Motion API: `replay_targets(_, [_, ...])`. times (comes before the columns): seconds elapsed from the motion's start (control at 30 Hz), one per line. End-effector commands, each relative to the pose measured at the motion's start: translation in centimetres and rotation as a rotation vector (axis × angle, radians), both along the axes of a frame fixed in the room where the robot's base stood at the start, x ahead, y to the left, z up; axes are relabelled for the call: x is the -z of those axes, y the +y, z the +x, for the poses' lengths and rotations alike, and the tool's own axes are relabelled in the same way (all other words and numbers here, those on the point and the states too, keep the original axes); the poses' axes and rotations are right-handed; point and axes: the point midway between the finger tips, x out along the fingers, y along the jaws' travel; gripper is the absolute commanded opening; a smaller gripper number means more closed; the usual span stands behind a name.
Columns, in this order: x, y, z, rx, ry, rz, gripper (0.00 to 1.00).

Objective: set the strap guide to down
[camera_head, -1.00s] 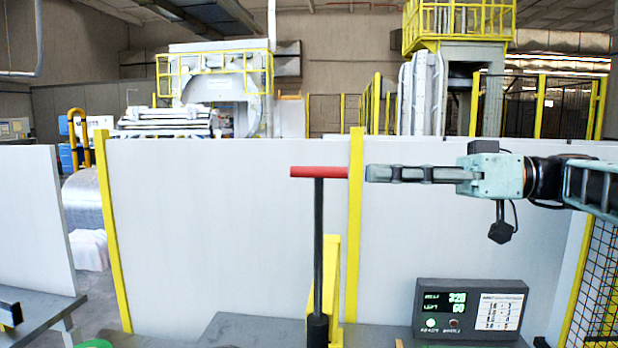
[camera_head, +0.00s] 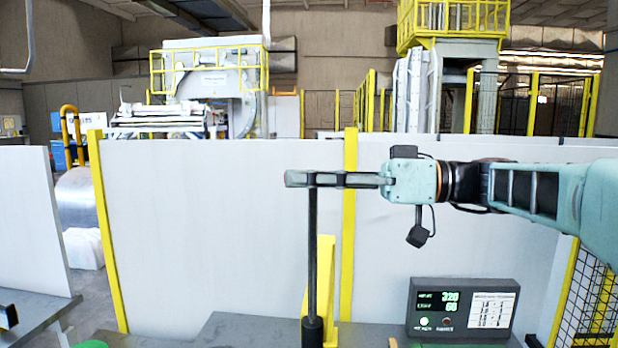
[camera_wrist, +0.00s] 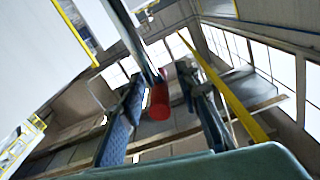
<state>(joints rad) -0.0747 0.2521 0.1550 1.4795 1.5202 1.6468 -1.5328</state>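The strap guide appears to be the upright black lever (camera_head: 312,250) in the head view. Its red crossbar handle is almost wholly hidden there behind my gripper (camera_head: 300,180). In the wrist view the red handle (camera_wrist: 160,101) lies between the two fingers of my gripper (camera_wrist: 160,82), end towards the camera. The fingers are spread on either side of it, with gaps visible, so the gripper is open around the handle. The black lever shaft (camera_wrist: 135,38) runs up and left from the handle in that view.
A yellow bracket (camera_head: 324,275) stands just right of the lever. A dark display box (camera_head: 462,309) with green readouts sits at the lower right. A pale panel fence (camera_head: 210,230) with yellow posts stands behind. Mesh fencing (camera_head: 590,290) is at far right.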

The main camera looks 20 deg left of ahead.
Motion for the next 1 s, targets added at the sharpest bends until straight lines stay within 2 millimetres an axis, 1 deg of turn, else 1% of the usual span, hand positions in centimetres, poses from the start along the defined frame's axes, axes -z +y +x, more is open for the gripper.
replay_targets(0.03, [0.0,0.0,0.0,0.000,0.000,0.000,0.28])
replay_targets(0.2, [0.0,0.0,0.0,0.000,0.000,0.000,0.09])
replay_targets(0.3, [0.0,0.0,0.0,0.000,0.000,0.000,0.00])
replay_targets(0.73, [0.3,-0.1,0.1,0.002,0.001,-0.002,0.00])
replay_targets(0.87, [1.3,-0.1,0.1,0.002,0.001,-0.002,0.00])
replay_targets(1.0, [3.1,-0.1,0.1,0.003,0.001,-0.002,0.00])
